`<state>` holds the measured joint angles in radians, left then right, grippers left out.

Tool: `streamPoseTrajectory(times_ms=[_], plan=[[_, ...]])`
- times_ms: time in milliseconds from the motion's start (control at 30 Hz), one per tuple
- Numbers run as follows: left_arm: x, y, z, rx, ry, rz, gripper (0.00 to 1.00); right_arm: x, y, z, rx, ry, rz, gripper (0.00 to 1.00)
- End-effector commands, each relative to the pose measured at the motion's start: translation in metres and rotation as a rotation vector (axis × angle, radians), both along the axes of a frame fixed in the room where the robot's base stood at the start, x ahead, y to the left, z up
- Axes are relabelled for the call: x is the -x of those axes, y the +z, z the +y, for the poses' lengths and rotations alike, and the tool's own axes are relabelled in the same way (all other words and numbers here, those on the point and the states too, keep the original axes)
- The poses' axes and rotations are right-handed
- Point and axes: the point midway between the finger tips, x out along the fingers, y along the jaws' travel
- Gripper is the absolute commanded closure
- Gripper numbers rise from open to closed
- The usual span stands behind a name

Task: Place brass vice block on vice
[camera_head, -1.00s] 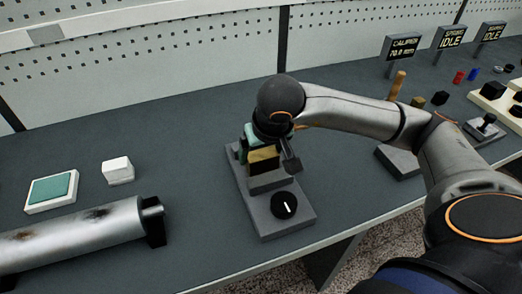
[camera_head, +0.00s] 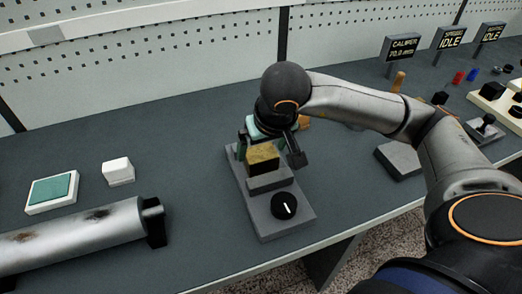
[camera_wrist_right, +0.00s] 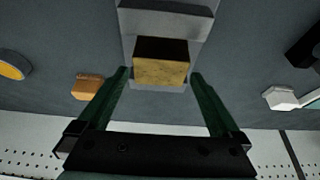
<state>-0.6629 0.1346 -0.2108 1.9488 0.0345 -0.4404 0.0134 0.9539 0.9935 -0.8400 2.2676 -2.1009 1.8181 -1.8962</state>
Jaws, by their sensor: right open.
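The brass vice block (camera_head: 262,157) sits on the grey vice (camera_head: 260,217), on the raised part behind its black knob (camera_head: 284,206). In the right wrist view the block (camera_wrist_right: 160,68) shows a brass face and a dark face, resting against the grey vice (camera_wrist_right: 168,22). My right gripper (camera_head: 270,143) is open just behind the block. In the wrist view its green fingers stand apart with their tips on either side of the block's near end, with gaps showing. My left gripper is not in view.
A grey cylinder (camera_head: 80,238) lies at lower left, near a white block (camera_head: 118,172) and a green-topped pad (camera_head: 52,190). A grey block (camera_head: 398,161) and small display signs (camera_head: 402,47) stand to the right.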

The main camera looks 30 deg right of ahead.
Motion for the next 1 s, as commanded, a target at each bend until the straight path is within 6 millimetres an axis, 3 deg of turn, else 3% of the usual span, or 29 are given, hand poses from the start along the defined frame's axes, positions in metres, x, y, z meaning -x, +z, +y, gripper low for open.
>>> streamPoseTrajectory(times_ms=[200, 400, 867, 1000], plan=[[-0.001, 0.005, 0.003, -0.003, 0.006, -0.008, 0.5, 0.017, 0.048, 0.005, -0.001, 0.001, -0.006, 0.0], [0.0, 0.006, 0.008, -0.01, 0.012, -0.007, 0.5, 0.029, 0.076, 0.007, 0.0, 0.0, -0.004, 0.0], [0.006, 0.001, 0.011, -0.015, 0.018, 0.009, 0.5, 0.034, 0.083, 0.009, -0.001, 0.0, 0.001, 0.0], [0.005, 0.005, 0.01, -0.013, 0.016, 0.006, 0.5, 0.037, 0.077, 0.029, -0.085, 0.023, 0.027, 0.0]])
